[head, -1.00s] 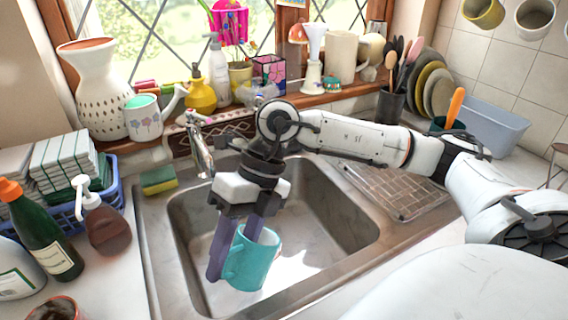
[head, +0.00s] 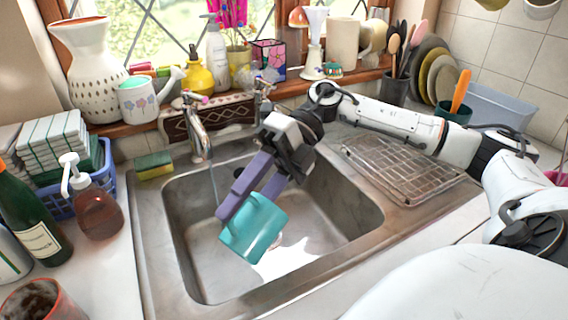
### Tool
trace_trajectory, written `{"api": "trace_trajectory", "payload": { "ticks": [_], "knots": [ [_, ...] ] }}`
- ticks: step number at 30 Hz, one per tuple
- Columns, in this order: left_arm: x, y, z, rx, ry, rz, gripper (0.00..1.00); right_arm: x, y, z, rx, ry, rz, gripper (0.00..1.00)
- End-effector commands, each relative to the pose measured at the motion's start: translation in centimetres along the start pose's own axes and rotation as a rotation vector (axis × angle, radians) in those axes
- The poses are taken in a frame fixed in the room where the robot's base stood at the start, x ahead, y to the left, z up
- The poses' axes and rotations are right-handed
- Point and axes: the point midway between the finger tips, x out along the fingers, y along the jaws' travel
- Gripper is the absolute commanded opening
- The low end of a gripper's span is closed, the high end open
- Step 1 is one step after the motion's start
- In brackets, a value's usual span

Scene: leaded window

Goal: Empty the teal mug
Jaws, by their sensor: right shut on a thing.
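The teal mug (head: 257,230) is in the head view, held over the sink basin (head: 330,215). It is tilted well over, its mouth turned toward the lower left; its inside is hidden from me. My right gripper (head: 238,208) is shut on the mug, with its purple fingers reaching down-left to it. A bright white patch lies in the basin just below the mug; I cannot tell if it is liquid or light. My left gripper is not in view.
The tap (head: 199,135) stands behind the basin, left of my gripper. A sponge (head: 154,165) lies at the basin's back left. A soap dispenser (head: 92,205) and green bottle (head: 30,225) stand left. A wire rack (head: 405,170) lies on the drainboard at right.

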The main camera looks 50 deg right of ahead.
Motion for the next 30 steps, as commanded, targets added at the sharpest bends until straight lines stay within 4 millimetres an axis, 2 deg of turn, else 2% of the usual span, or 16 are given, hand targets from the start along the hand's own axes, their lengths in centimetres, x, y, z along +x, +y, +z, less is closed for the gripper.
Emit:
{"api": "trace_trajectory", "payload": {
  "ticks": [5, 8, 23, 30],
  "knots": [
    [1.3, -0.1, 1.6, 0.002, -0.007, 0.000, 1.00, -0.9, -0.1, 0.1, 0.002, 0.004, 0.113, 0.00],
    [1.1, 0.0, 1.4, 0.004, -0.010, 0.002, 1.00, -1.4, 0.4, 0.0, 0.000, 0.007, 0.129, 0.00],
    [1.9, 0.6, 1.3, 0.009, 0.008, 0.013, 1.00, -3.0, 0.0, 0.1, 0.003, 0.012, 0.233, 0.00],
    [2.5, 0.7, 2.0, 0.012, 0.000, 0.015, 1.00, -3.9, -0.1, 0.1, 0.002, 0.016, 0.304, 0.00]
  ]
}}
